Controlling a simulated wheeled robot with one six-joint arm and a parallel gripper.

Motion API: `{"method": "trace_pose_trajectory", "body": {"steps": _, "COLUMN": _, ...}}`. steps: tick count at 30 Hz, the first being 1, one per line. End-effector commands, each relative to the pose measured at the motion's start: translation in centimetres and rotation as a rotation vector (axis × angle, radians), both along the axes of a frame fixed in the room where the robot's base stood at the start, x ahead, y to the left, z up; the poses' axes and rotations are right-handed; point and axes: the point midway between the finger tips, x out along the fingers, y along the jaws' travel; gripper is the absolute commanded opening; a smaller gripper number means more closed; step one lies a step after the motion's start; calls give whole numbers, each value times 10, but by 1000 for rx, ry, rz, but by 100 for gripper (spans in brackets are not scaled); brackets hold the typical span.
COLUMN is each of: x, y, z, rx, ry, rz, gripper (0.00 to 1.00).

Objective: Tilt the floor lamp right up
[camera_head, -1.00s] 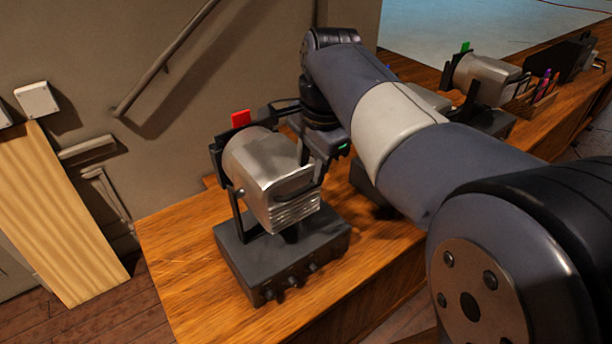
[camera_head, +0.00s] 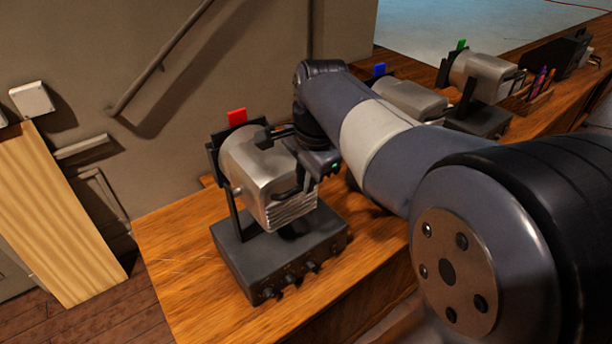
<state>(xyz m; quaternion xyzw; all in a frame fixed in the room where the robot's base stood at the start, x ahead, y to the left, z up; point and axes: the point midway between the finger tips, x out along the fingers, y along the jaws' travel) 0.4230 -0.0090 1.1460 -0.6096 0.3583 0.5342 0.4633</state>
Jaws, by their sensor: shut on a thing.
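Three silver lamps on dark bases stand along a wooden desk. The nearest, a red-tagged lamp (camera_head: 255,185), sits at the desk's left end, its ribbed end angled down towards the front right. A blue-tagged lamp (camera_head: 412,98) is partly hidden behind my arm. A green-tagged lamp (camera_head: 484,78) stands farther right. Nothing readable shows which one is called floor lamp right. My gripper (camera_head: 277,163) is shut on the red-tagged lamp, with one dark finger over its upper side and the other near its right end. The exact contact is partly hidden.
The wooden desk (camera_head: 180,260) is bare left of the red-tagged lamp. A wall with a handrail (camera_head: 160,60) stands behind. A dark box (camera_head: 553,62) and pens (camera_head: 541,80) lie at the far right.

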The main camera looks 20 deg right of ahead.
Motion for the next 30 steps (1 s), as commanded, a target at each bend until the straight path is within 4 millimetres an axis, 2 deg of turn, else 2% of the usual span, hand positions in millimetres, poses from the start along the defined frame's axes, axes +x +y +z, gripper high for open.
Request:
{"method": "trace_pose_trajectory", "body": {"steps": 3, "x": 0, "y": 0, "z": 0, "rx": 0, "ry": 0, "rz": 0, "gripper": 0}}
{"method": "trace_pose_trajectory", "body": {"steps": 17, "x": 0, "y": 0, "z": 0, "rx": 1, "ry": -2, "rz": 0, "gripper": 0}}
{"method": "trace_pose_trajectory", "body": {"steps": 30, "x": 0, "y": 0, "z": -18, "rx": 26, "ry": -80, "rz": -1, "gripper": 0}}
